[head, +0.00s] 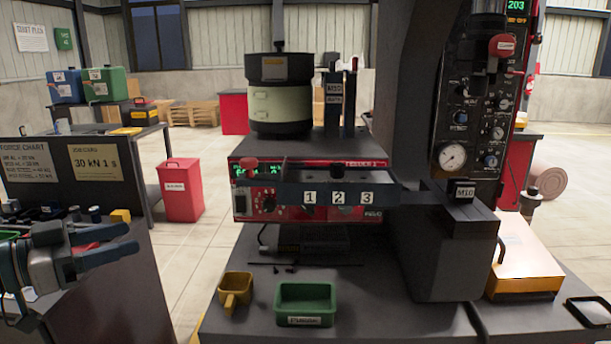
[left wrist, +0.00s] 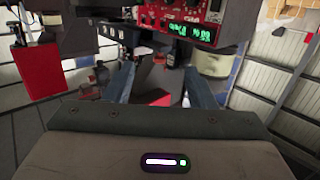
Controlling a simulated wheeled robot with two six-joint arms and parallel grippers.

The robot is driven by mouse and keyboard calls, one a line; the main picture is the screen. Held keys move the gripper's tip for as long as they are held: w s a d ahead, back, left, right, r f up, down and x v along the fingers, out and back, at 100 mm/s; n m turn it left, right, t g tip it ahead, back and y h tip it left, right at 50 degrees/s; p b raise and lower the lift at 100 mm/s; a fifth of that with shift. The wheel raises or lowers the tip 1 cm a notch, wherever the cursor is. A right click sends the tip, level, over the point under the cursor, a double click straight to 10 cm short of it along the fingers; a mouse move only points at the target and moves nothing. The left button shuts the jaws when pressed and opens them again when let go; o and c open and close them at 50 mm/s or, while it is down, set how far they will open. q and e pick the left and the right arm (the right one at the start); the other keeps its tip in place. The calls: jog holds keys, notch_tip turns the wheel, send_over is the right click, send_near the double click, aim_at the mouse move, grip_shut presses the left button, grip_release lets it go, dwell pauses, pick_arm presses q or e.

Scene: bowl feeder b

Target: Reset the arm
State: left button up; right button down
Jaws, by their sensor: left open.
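My left gripper (head: 131,240) is at the left edge of the head view, above the dark side bench. Its two fingers point right and stand apart, with nothing held between them. In the left wrist view the same gripper (left wrist: 160,78) shows two blue-grey fingers spread apart, the gap empty of any held thing. The red feeder controller (left wrist: 190,20) shows beyond the fingers there, apart from them. My right gripper is in neither view.
A machine with a bowl feeder (head: 281,105) and a numbered rail (head: 280,195) fills the middle. A green bin (head: 305,305) and a yellow scoop (head: 236,290) sit on the front bench. A red bin (head: 180,190) stands behind. Floor shows between the benches.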

pick_arm(q)
jog(key=s+d+f+n+g+y, duration=0.1)
jog(key=s+f+y, duration=0.15)
jog(key=f, duration=0.85)
jog(key=s+d+f+n+g+y, duration=0.1)
jog(key=s+f+y, duration=0.15)
jog(key=f, duration=0.75)
jog(key=s+d+f+n+g+y, duration=0.1)
jog(key=s+d+f, duration=0.15)
jog(key=f, duration=0.85)
jog(key=s+a+f+n+g+y, duration=0.3)
jog(key=s+f+n+g+y, duration=0.3)
jog(key=s+f, duration=0.9)
notch_tip(320, 180, down, 18)
jog(key=s+a+y+p, duration=0.1)
jog(key=a+p, duration=0.2)
jog(key=p, duration=0.5)
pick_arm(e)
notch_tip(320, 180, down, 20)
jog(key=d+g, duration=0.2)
pick_arm(q)
jog(key=s+a+f+g+p, duration=0.1)
jog(key=s+f+p, duration=0.3)
jog(key=s+f, duration=0.8)
jog(key=shift+f, duration=0.25)
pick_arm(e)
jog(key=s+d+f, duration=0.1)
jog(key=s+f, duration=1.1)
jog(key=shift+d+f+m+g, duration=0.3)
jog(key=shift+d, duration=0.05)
